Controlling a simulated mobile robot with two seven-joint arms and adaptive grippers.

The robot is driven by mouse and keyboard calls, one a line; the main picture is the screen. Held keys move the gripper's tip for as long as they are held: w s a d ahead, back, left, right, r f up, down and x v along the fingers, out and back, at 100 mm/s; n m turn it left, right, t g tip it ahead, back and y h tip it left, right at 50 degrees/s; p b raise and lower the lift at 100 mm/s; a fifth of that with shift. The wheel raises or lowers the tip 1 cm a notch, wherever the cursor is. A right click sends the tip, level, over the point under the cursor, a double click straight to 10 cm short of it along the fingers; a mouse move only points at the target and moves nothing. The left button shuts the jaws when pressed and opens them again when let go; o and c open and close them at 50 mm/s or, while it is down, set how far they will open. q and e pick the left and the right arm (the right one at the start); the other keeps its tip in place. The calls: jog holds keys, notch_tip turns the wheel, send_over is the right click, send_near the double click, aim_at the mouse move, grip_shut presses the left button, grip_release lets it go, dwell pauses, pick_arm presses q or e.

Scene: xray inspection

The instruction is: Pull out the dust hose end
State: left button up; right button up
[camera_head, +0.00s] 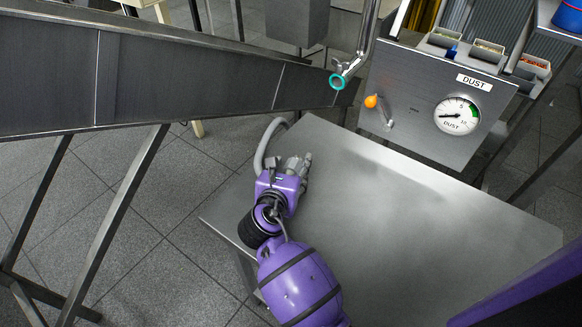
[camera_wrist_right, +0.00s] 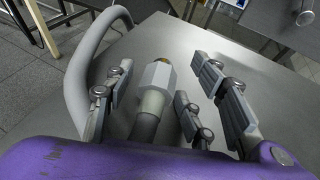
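A grey hose (camera_head: 262,148) curves at the left edge of the metal table, beside my right gripper. It also loops along the left of the right wrist view (camera_wrist_right: 78,85). There the hose end (camera_wrist_right: 155,88) shows a light hexagonal fitting on a pale collar and a darker stem. My right gripper (camera_head: 298,164) is low over the tabletop, with its fingers spread. The hose end lies between the fingers, with visible gaps on both sides. In the head view the hose end is hidden by my gripper. My left gripper is out of view.
The metal table (camera_head: 400,225) is mostly bare. Behind it stands a grey box with a dust gauge (camera_head: 457,115) and an orange-knobbed lever (camera_head: 371,101). A metal pipe with a teal ring (camera_head: 337,81) hangs beside it. A dark conveyor-like structure (camera_head: 150,75) spans the left.

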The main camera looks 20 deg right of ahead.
jog(key=f, duration=0.1)
jog(key=s+f, duration=0.1)
jog(key=shift+s+d+f+g, duration=0.1)
jog(key=shift+d+f+g, duration=0.1)
jog(key=shift+f+g, duration=0.15)
jog(key=s+a+r, duration=0.3)
jog(key=s+r, duration=0.1)
jog(key=shift+s+a+r, duration=0.25)
jog(key=shift+s+a, duration=0.1)
jog(key=shift+s+a+r, duration=0.1)
jog(key=shift+r, duration=0.2)
jog(key=shift+r, duration=0.1)
